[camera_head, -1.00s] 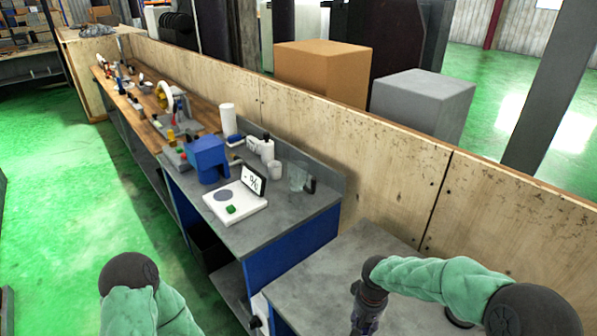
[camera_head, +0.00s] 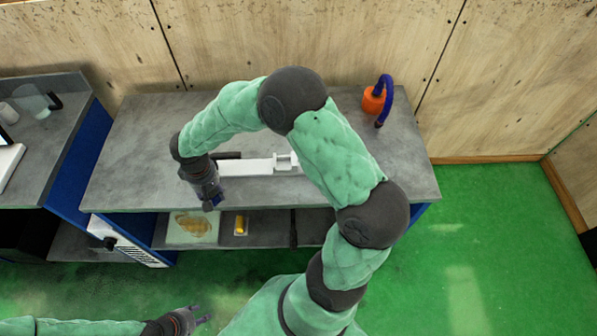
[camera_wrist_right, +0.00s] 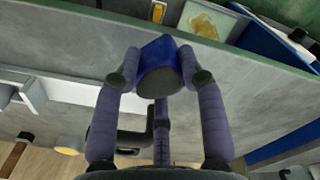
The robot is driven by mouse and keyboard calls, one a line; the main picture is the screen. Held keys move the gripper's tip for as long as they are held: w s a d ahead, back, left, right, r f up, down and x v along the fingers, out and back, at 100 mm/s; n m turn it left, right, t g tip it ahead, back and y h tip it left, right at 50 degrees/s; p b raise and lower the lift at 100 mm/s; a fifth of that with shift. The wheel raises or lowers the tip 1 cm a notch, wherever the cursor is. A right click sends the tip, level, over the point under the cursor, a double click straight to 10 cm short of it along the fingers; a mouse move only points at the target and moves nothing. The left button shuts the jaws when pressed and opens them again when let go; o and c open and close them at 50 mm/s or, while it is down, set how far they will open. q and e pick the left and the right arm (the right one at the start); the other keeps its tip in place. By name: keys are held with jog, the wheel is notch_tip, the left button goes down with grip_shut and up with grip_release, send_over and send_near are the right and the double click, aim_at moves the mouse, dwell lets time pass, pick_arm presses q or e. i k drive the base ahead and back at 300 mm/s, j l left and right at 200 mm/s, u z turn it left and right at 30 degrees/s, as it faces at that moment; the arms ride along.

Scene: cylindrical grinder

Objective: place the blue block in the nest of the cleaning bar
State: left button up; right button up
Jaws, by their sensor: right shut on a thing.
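The blue block (camera_wrist_right: 158,58) sits between the fingertips of my right gripper (camera_wrist_right: 160,68), which is shut on it. In the head view my right gripper (camera_head: 210,200) hangs over the bench's front edge, just left of the white cleaning bar (camera_head: 245,167), and only a little blue of the block shows. The bar lies on the grey bench. A raised white bracket, seemingly the nest (camera_head: 284,162), stands toward the bar's right; my right arm hides what lies beyond. The bar also shows in the wrist view (camera_wrist_right: 75,92). My left gripper (camera_head: 202,314) is low over the floor, fingers apart, empty.
An orange container with a blue hose (camera_head: 374,100) stands at the back right of the grey bench (camera_head: 130,150). A dark piece lies behind the bar (camera_head: 228,155). A lower shelf holds a tray (camera_head: 193,228) and a yellow item (camera_head: 240,225). The bench's left part is clear.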

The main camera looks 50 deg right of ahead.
aim_at(285, 165)
jog(key=j+z, duration=0.1)
jog(key=z, duration=0.3)
jog(key=i+j+z, duration=0.1)
jog(key=z, duration=0.25)
jog(key=j+z, duration=0.15)
jog(key=z, duration=0.25)
